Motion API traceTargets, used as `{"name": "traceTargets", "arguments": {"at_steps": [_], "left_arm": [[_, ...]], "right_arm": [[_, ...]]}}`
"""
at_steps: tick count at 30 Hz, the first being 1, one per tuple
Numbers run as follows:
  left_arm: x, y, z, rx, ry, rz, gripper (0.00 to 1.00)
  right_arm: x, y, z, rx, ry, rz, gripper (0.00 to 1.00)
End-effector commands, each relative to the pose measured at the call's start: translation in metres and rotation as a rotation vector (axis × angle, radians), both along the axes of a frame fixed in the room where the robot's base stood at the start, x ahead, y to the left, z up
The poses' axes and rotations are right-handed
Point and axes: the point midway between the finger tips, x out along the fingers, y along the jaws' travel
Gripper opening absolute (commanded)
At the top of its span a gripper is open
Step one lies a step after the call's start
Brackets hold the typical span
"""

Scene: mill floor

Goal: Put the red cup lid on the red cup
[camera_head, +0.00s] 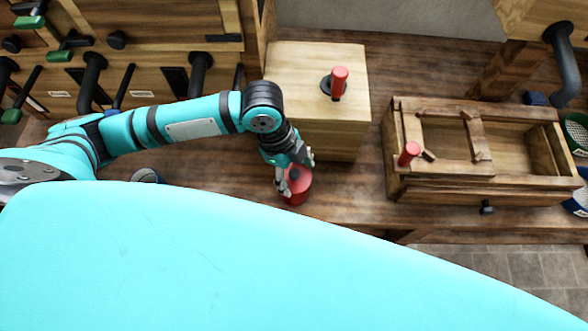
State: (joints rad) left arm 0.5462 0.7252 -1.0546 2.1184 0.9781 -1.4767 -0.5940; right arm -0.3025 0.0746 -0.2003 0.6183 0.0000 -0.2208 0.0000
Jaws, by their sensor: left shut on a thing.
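My left gripper (295,172) reaches down at the front edge of the wooden bench, with one finger on each side of a red rounded thing. This looks like the red cup (298,198) with the red cup lid (296,183) at its top, a small dark knob showing between the fingers. The gripper is shut on what looks like the lid. The fingers hide part of it, and I cannot tell whether the lid is seated or just above the cup. My right gripper is not in view.
A pale wooden block (305,75) behind the gripper bears a red-handled tool (339,80). A wooden frame box (400,180) with another red handle (408,153) stands to the right. Drawers with dark handles (92,78) line the back left. My turquoise body covers the foreground.

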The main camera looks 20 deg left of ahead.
Motion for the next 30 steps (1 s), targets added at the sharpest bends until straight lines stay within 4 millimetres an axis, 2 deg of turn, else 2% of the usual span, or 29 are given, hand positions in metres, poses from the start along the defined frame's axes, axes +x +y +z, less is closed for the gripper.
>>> {"name": "traceTargets", "arguments": {"at_steps": [7,8,13,23,26,30], "left_arm": [[-0.001,0.0,-0.008,-0.001,0.001,0.0,0.36],[-0.001,0.0,-0.008,-0.001,0.001,0.0,0.69],[-0.001,0.0,-0.008,-0.001,0.001,0.0,0.92],[0.0,0.0,-0.005,0.0,0.0,0.0,0.92],[0.001,0.001,0.005,0.001,-0.002,0.001,0.92],[0.002,0.008,0.03,0.0,-0.005,-0.001,0.92]], "right_arm": [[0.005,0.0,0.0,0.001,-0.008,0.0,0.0],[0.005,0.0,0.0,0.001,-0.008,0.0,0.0],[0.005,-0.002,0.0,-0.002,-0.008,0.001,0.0],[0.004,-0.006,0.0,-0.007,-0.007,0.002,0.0],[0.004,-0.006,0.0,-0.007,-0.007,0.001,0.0],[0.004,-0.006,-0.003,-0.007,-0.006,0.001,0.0]]}}
